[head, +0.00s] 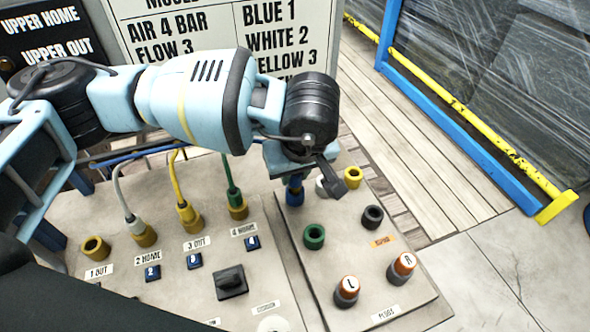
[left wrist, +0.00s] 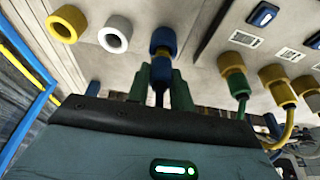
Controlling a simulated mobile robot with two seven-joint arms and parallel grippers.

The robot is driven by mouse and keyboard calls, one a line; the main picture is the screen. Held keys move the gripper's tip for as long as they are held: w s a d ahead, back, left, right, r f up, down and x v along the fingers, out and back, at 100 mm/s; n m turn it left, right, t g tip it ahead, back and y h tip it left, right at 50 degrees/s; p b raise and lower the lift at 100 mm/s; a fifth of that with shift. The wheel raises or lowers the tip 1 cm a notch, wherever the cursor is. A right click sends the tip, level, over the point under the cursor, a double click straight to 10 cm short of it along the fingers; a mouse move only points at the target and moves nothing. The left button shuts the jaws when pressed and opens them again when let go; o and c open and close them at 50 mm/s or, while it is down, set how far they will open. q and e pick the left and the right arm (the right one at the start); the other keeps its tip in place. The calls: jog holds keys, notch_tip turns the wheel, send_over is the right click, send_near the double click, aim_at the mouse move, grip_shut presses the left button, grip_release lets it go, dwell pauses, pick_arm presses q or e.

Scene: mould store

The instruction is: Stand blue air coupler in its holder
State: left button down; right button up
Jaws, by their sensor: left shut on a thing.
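My left gripper (head: 292,178) is over the plug board and points down at it. In the left wrist view its two green fingers (left wrist: 160,86) are shut on the blue air coupler (left wrist: 161,71), whose blue lead hangs back between them. The coupler's yellowish tip is in line with the blue ring of its holder (left wrist: 163,36) and overlaps it in the picture. I cannot tell whether the tip is inside the ring or just in front of it. In the head view the gripper hides most of this, leaving some blue (head: 294,196) below it. My right gripper is not in view.
White (left wrist: 115,34) and yellow (left wrist: 66,24) holders stand close beside the blue one. Green (head: 314,236) and black (head: 372,217) holders and two orange-topped knobs (head: 346,290) are nearer. White, yellow and green leads sit in brass sockets at left; socket 1 (head: 95,248) is empty.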

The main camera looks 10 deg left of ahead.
pick_arm(q)
jog(key=shift+f, duration=0.45)
jog(key=shift+f, duration=0.1)
jog(key=c, duration=1.1)
grip_release()
jog(key=shift+c, duration=0.2)
jog(key=o, duration=0.4)
